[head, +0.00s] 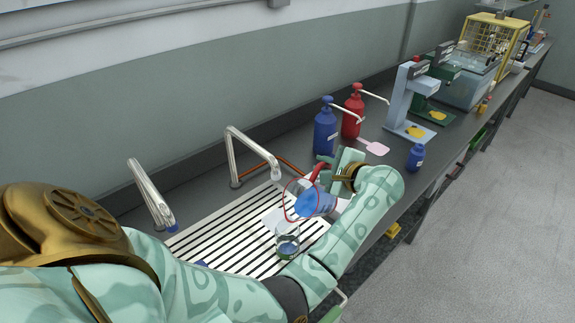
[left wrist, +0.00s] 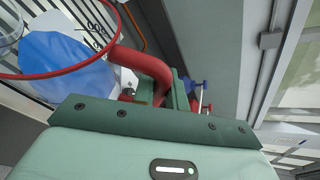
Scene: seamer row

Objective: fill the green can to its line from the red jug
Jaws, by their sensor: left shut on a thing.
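The red jug (head: 312,203) is clear with a red rim and red handle and holds blue liquid. It is tilted, its mouth toward the lower left, above the striped drain board. My left gripper (head: 338,168) is shut on its red handle, which also shows in the left wrist view (left wrist: 145,68). The green can (head: 287,243) is a clear vessel with dark green low down and some blue inside. It stands upright on the board, below and left of the jug's mouth. I cannot make out its line or a stream. My right gripper is not in view.
The white, black-slotted drain board (head: 215,245) lies under two steel taps (head: 232,150). Blue (head: 325,132) and red (head: 353,112) pump bottles stand behind the jug. A small blue bottle (head: 416,157) is right of my wrist. Machines and a yellow cage (head: 493,38) stand farther along the bench.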

